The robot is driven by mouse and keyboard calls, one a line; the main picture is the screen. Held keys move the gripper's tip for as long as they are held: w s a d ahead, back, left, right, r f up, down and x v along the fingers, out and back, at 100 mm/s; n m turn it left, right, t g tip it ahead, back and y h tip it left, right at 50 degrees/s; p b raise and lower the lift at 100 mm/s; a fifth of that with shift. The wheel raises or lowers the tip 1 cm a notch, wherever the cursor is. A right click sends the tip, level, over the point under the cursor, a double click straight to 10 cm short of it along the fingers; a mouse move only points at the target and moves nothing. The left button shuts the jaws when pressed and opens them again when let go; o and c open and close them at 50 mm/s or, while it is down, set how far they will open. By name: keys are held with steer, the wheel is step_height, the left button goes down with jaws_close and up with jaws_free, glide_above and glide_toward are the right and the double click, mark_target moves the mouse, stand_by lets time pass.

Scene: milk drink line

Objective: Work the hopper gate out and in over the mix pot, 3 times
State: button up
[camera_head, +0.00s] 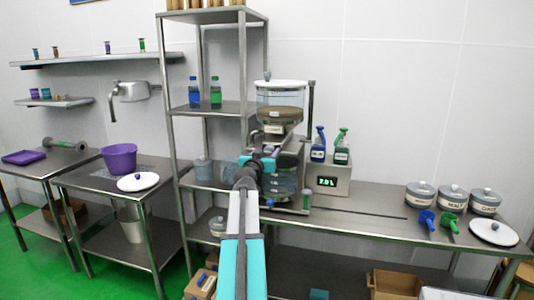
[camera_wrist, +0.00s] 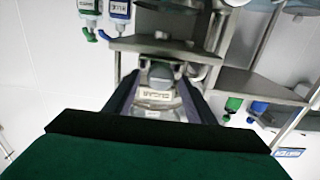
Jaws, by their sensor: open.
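The hopper (camera_head: 281,98) is a clear round vessel with a white lid and brownish contents, standing in the middle of the head view. A small label shows on its lower cone. The hopper gate cannot be made out clearly behind my gripper. A clear pot (camera_head: 281,183), probably the mix pot, is under the hopper, partly covered by my arm. My gripper (camera_head: 262,163) is in front of the stand, between hopper and pot. In the wrist view, my gripper (camera_wrist: 162,88) has its fingers apart, with a labelled grey part visible between them; contact cannot be told.
A steel shelf rack (camera_head: 171,130) stands left of the hopper. Right of it are a scale box (camera_head: 328,181) with two spray bottles, then lidded jars (camera_head: 453,196), scoops (camera_head: 448,222) and a white lid (camera_head: 494,232). A purple bucket (camera_head: 118,160) stands on the left table.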

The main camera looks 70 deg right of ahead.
steer(key=shift+c, duration=0.5)
jaws_close()
steer(key=shift+a+f+b, duration=0.15)
steer(key=shift+a+b, duration=0.25)
steer(key=shift+a, duration=0.05)
steer(key=a+b, duration=0.3)
steer(key=a, duration=0.3)
steer(key=shift+s+a+b, duration=0.2)
steer(key=shift+s+b, duration=0.05)
steer(key=shift+b, duration=0.15)
steer(key=shift+o, duration=0.5)
jaws_free()
steer(key=shift+a, duration=0.2)
